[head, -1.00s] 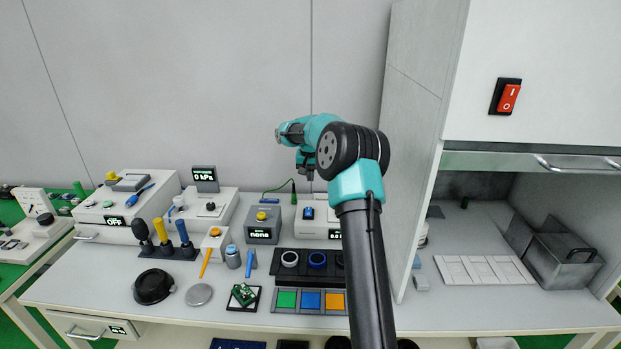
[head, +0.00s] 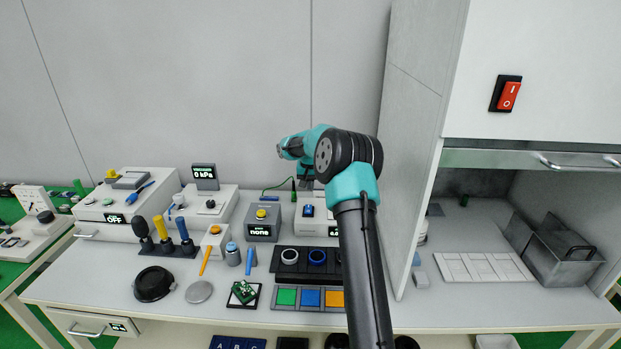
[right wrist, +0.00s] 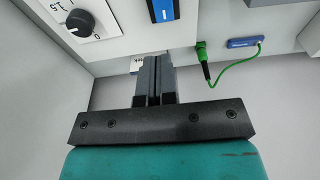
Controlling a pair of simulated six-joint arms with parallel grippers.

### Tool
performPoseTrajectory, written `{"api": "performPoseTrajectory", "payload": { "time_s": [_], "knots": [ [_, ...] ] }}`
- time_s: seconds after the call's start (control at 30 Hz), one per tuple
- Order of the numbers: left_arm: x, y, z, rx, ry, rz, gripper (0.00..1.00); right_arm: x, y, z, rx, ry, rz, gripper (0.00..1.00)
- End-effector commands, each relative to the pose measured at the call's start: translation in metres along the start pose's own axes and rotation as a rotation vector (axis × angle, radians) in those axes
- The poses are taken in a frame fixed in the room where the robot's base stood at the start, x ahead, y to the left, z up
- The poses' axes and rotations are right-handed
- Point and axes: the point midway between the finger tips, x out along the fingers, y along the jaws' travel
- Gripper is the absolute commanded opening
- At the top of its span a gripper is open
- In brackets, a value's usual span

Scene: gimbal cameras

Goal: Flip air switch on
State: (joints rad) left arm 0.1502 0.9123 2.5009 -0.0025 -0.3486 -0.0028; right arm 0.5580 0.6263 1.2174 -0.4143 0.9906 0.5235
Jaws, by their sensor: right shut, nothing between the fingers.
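A white box (head: 327,228) on the bench carries a blue rocker switch (head: 308,211) in a dark frame; I cannot read a label naming it the air switch. Part of a blue switch (right wrist: 163,8) shows at the top of the right wrist view. My right gripper (right wrist: 154,62) is shut and empty, its fingertips a little short of that switch in the picture; I cannot tell whether they touch anything. In the head view the right gripper (head: 306,184) shows small and dark, just above the white box. My left gripper is out of view.
A red rocker switch (head: 509,95) is on the cabinet at right. A box with a yellow button (head: 262,214) stands left of the white box. A green cable (right wrist: 228,72) and a dial (right wrist: 82,22) are near the fingers. The cabinet's side panel (head: 408,150) stands right of my arm.

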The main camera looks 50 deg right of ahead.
Motion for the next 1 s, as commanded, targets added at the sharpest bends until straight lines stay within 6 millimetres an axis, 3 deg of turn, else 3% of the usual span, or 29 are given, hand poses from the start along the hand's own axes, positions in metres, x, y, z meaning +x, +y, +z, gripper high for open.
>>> {"api": "performPoseTrajectory", "payload": {
  "time_s": [0.3,0.5,1.0],
  "knots": [
    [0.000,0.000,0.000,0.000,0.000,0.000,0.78,0.055,0.000,0.001,0.001,-0.003,0.001,0.00],
    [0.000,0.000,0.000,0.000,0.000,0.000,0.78,0.078,0.001,0.000,0.001,-0.001,0.001,0.00],
    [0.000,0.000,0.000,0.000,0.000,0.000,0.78,0.084,0.003,0.000,0.004,-0.002,0.001,0.00]
  ]
}}
